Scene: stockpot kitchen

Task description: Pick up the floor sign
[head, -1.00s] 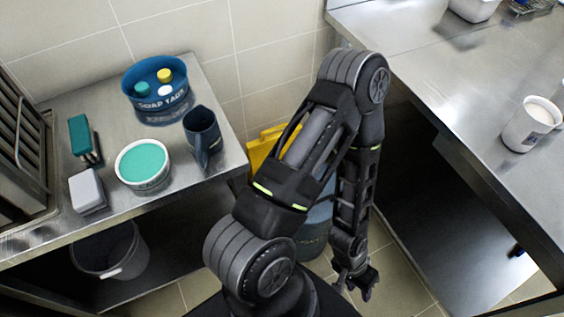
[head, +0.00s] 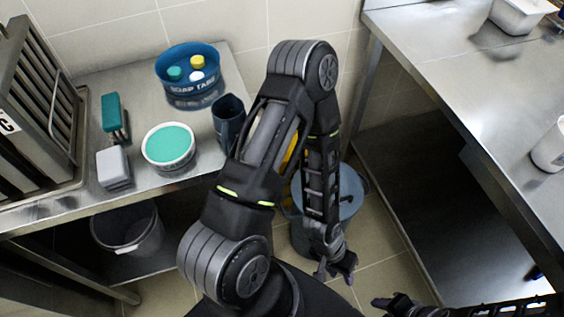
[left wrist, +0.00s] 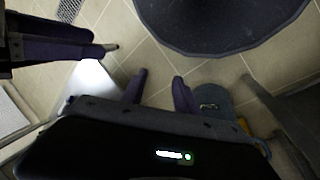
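The yellow floor sign (head: 289,158) stands on the floor between the two counters, by the wall. My left arm hides most of it in the head view, leaving thin yellow strips. A small yellow patch (left wrist: 243,125) shows at the lower right in the left wrist view, probably the same sign. My left gripper (head: 337,269) is low over the floor in front of a blue bucket. Its fingers (left wrist: 160,88) are apart with nothing between them. My right gripper (head: 385,302) is at the bottom of the head view, to the right of the left one; its opening is unclear.
The blue bucket (head: 349,198) stands close to the sign, partly behind my left arm. The left counter (head: 70,214) holds a soap tub, bowl, jug and brushes. A grey bin (head: 128,228) sits beneath. The right steel counter (head: 440,60) bounds the gap.

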